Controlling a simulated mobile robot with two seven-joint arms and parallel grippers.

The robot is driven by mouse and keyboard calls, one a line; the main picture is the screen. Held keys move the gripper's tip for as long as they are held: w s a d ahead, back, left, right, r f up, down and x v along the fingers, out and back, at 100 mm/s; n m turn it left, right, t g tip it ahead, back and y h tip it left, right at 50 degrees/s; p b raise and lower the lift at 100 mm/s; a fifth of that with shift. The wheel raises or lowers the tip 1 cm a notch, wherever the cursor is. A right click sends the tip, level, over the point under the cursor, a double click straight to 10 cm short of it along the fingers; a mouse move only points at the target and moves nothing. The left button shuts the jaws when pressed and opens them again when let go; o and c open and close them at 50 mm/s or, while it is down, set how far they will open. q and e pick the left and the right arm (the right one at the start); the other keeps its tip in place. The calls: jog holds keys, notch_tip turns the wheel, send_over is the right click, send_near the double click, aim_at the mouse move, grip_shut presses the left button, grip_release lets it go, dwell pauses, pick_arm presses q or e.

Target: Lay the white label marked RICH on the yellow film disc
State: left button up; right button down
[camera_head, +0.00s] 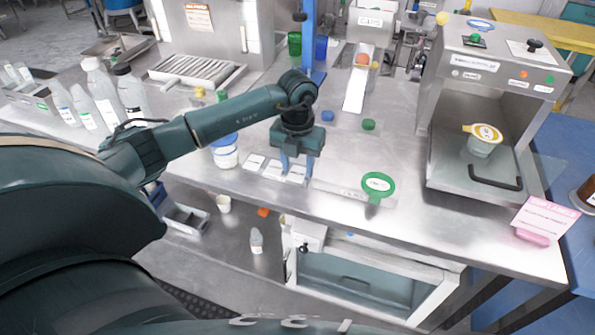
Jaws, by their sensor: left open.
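Several small white labels (254,162) lie in a row near the table's front edge. Their print is too small to read, so I cannot tell which says RICH. My left gripper (295,168) points down over the right end of this row, its blue fingers apart around or just above a label there. I cannot tell whether they touch it. A yellow film disc (469,129) lies on top of a pale cup inside the steel machine at the right. A whitish patch with dark marks shows on its middle. My right gripper is not in view.
A green disc (378,189) with a white patch lies right of my left gripper. A blue-lidded tub (225,155) stands to the left. The steel machine (430,115) opens to the front. A pink card (545,217) stands at the right edge. The table between is mostly clear.

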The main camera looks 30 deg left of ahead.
pick_arm(q)
jog(key=shift+f, duration=0.2)
dwell(0.3)
jog(key=shift+c, duration=0.3)
jog(key=c, duration=0.6)
jog(key=shift+o, duration=0.2)
